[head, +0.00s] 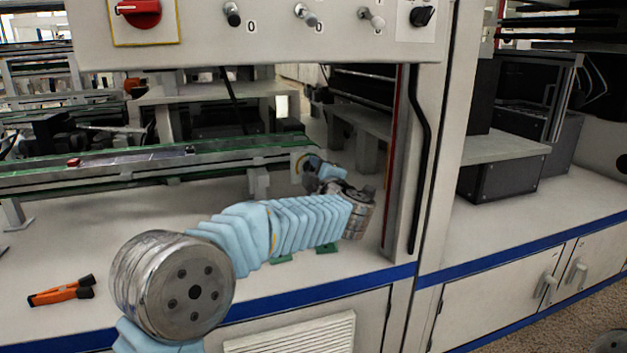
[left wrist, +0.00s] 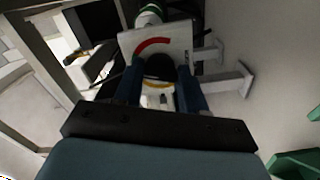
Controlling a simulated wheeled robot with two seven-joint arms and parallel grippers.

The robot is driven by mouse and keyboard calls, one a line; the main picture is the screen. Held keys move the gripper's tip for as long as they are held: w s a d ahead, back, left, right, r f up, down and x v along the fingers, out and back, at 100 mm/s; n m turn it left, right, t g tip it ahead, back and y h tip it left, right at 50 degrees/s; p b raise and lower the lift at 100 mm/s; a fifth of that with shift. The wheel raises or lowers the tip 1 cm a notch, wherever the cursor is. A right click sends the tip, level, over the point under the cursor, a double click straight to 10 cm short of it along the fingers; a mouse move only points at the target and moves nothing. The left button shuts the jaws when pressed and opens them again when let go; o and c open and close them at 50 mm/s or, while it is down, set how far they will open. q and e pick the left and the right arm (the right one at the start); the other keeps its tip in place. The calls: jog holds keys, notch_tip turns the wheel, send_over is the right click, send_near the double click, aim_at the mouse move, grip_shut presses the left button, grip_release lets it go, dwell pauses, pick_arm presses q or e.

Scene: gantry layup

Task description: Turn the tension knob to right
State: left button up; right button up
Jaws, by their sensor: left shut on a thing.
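The tension knob (left wrist: 160,67) is dark and round. In the left wrist view it sits between the two blue fingers of my left gripper (left wrist: 161,84), in front of a pale plate (left wrist: 128,43) with a red arc on it. My left gripper is shut on the knob. In the head view my left gripper (head: 322,171) reaches in under the control panel to the end of the conveyor, beside the plate; the knob is hidden there by the gripper. My right gripper is not in view.
A control panel (head: 200,45) with a red switch (head: 138,12) and several knobs hangs above my arm. A conveyor (head: 120,167) runs behind it. An upright post (head: 445,150) stands to the right. Orange-handled pliers (head: 62,292) lie on the worktop at the left.

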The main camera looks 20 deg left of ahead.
pick_arm(q)
jog(key=shift+f+n+b, duration=0.15)
jog(key=shift+n+b, duration=0.35)
jog(key=shift+n, duration=0.4)
jog(key=o, duration=1.1)
jog(key=shift+c, duration=0.2)
jog(key=shift+s, duration=0.1)
jog(key=v, duration=1.3)
jog(key=shift+s+d, duration=0.25)
jog(key=shift+d, duration=0.05)
